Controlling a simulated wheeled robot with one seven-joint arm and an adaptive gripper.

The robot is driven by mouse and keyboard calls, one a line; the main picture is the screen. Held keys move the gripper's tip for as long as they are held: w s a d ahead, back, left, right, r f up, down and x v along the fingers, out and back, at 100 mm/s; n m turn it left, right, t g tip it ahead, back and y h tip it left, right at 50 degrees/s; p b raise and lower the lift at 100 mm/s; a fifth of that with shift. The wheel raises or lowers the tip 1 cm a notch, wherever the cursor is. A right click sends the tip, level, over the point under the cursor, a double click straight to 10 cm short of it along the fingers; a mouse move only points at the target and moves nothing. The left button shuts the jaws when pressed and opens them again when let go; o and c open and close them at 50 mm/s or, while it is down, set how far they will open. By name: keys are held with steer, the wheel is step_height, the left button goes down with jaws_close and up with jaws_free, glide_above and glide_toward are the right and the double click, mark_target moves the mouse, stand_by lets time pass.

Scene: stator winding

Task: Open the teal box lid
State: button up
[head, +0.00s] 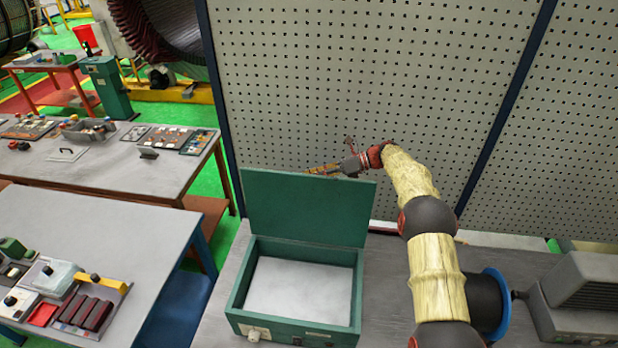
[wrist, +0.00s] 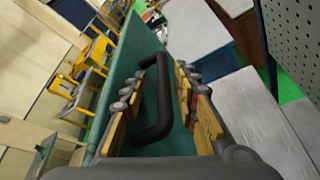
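The teal box (head: 238,300) stands on the grey workbench in the head view. Its teal lid (head: 300,207) is raised to about upright at the back, and the light grey inside of the box shows. In the wrist view the lid (wrist: 138,50) carries a black handle (wrist: 165,95). My gripper (head: 322,169) is at the top edge of the lid, partly hidden behind it in the head view. In the wrist view its fingers lie on both sides of the handle, spread apart with gaps beside the bar.
A perforated panel (head: 370,70) stands close behind the arm. A blue spool (head: 493,300) and a grey machine (head: 582,295) stand right of my arm. A table with coloured parts (head: 130,225) is at the left, with a gap before the workbench.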

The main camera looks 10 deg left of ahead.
steer(key=v, duration=1.1)
steer(key=shift+d, duration=0.3)
steer(key=shift+w+r, duration=0.1)
steer(key=shift+r, duration=0.05)
